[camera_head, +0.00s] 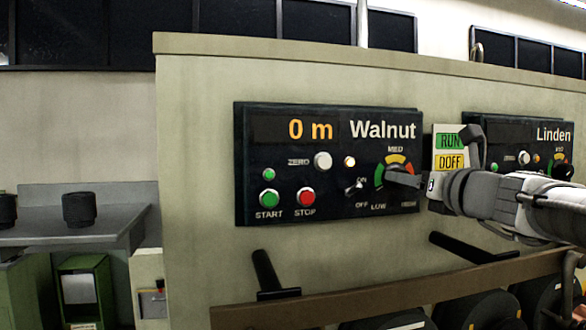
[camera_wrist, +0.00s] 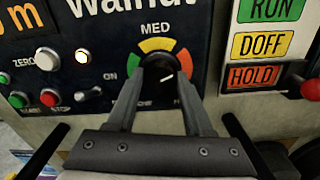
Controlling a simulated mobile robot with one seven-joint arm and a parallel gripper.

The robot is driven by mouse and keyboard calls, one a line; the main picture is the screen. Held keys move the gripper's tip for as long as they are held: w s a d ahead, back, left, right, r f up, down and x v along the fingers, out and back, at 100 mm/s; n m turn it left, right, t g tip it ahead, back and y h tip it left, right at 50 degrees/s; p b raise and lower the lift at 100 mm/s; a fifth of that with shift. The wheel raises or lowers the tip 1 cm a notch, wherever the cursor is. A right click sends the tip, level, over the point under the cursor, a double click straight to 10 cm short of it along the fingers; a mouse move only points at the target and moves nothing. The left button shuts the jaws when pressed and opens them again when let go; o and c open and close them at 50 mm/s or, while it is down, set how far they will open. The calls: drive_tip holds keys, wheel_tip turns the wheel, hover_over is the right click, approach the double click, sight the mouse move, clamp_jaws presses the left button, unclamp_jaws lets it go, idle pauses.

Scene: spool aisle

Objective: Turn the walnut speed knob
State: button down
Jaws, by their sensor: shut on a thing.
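The Walnut panel (camera_head: 330,120) is dark and reads "0 m". Its black speed knob (camera_wrist: 158,66) sits inside a green, yellow and red arc marked LOW, MED and HIGH. A short white mark shows on the knob's face in the wrist view. My gripper (camera_wrist: 160,80) is shut on the knob, one finger on each side. In the head view my gripper (camera_head: 404,178) reaches in from the right and hides much of the knob.
To the left are the ZERO button (camera_head: 322,160), a toggle switch (camera_head: 353,187), the green START (camera_head: 269,198) and red STOP (camera_head: 306,197) buttons. A RUN/DOFF/HOLD plate (camera_wrist: 264,45) with a red-tipped lever (camera_wrist: 311,89) stands close right. The Linden panel (camera_head: 530,125) lies beyond.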

drive_tip(key=shift+m+p, duration=0.65)
drive_tip(key=shift+m, duration=0.55)
drive_tip(key=shift+c, duration=1.5)
unclamp_jaws()
drive_tip(key=shift+s, duration=0.15)
drive_tip(key=s+d+b, duration=0.1)
drive_tip(key=s+d, duration=0.2)
drive_tip(key=s, duration=1.4)
drive_tip(key=shift+d, duration=0.2)
